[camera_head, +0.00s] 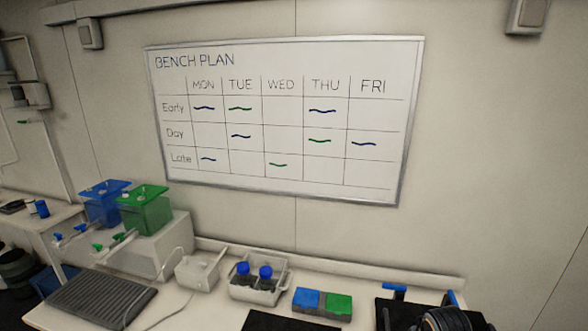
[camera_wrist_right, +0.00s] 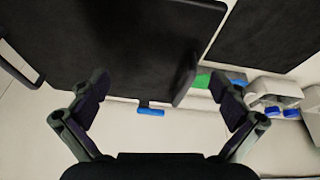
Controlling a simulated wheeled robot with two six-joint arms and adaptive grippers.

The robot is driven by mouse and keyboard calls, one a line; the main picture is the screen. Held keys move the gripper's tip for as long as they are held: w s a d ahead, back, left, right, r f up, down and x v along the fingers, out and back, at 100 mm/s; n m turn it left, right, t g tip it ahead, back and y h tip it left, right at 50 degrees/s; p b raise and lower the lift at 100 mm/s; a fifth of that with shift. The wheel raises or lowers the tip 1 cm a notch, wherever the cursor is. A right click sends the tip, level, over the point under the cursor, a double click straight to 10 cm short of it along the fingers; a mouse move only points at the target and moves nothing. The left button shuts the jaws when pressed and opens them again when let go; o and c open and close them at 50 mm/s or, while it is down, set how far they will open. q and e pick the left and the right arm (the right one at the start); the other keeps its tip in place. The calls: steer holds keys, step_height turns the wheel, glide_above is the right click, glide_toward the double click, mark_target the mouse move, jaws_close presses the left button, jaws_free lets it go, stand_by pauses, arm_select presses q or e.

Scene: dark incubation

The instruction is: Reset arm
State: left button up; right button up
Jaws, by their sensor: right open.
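My right gripper (camera_wrist_right: 160,82) shows in the right wrist view with its two fingers spread wide and nothing between them. Beyond the fingers is a large dark panel or box (camera_wrist_right: 110,40) with a blue tab (camera_wrist_right: 150,111) at its edge. I cannot tell the distance between the fingers and the panel. In the head view, a black ringed part (camera_head: 446,319), likely of my right arm, covers part of a dark box with blue tabs (camera_head: 394,287) at the bottom right. My left gripper is not in view.
A white tray (camera_head: 243,291) holds two blue-capped bottles on the bench. A blue and green block (camera_head: 323,302) sits right of it. Blue (camera_head: 103,206) and green (camera_head: 146,211) containers with taps stand at left, above a grey ribbed plate (camera_head: 100,299). A whiteboard (camera_head: 280,190) hangs behind.

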steer(key=s+a+f+n, duration=0.1)
steer(key=s+a, duration=0.2)
steer(key=s, duration=0.7)
steer(key=s+a+f+n, duration=0.1)
steer(key=s+a, duration=0.2)
steer(key=s, duration=0.6)
step_height(320, 180, down, 31)
steer(key=s+d+g+b, duration=0.1)
steer(key=d+g+b, duration=0.15)
steer(key=b, duration=0.45)
arm_select(q)
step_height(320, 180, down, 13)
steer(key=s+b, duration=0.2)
steer(key=b, duration=0.4)
arm_select(e)
steer(key=s+f, duration=1)
steer(key=f, duration=0.2)
steer(key=s+d+f, duration=0.1)
steer(key=s+f, duration=0.9)
steer(key=f, duration=0.3)
steer(key=shift+d+f+m, duration=0.15)
steer(key=shift+d+m, duration=0.15)
